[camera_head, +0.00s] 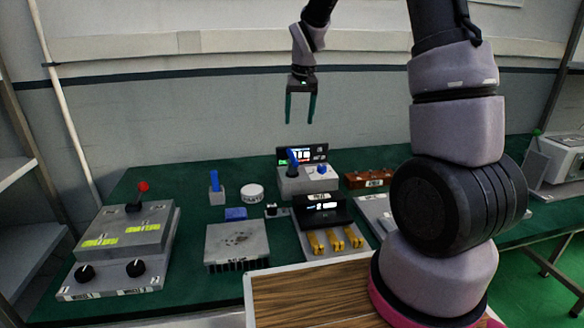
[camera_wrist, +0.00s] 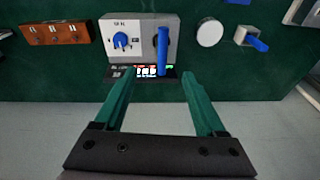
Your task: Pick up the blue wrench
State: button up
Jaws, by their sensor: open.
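My gripper (camera_head: 300,119) is open and empty, pointing down high above the back of the green table. In the wrist view its two green fingers (camera_wrist: 157,78) are spread apart. No blue thing is clearly a wrench. A long blue bar (camera_head: 292,160) stands at the grey knob box (camera_head: 301,182), below my gripper; the bar (camera_wrist: 162,50) also shows in the wrist view, beyond the fingertips. A blue piece (camera_head: 214,181) stands upright in a small grey block, also seen in the wrist view (camera_wrist: 258,44). A flat blue block (camera_head: 236,213) lies in front of it.
A lever box (camera_head: 125,240) stands at left and a finned metal block (camera_head: 237,243) mid-table. A white round piece (camera_head: 252,192), a panel with yellow pieces (camera_head: 332,240) and a brown block (camera_head: 368,178) are nearby. The wall (camera_head: 200,110) is close behind.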

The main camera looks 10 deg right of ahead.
send_over(291, 155)
jog(key=s, duration=0.1)
jog(key=shift+n+g, duration=0.4)
notch_tip(291, 155, down, 8)
jog(key=shift+s+r, duration=0.1)
jog(key=shift+r, duration=0.15)
jog(key=f, duration=0.5)
jog(key=shift+w, duration=0.3)
jog(key=shift+w+d+f, duration=0.1)
jog(key=shift+w+f, duration=0.1)
jog(key=shift+f, duration=1.3)
jog(key=shift+w+d+f, duration=0.1)
jog(key=shift+w+f, duration=0.05)
jog(key=shift+f, duration=1.35)
jog(key=shift+r, duration=0.1)
grip_shut()
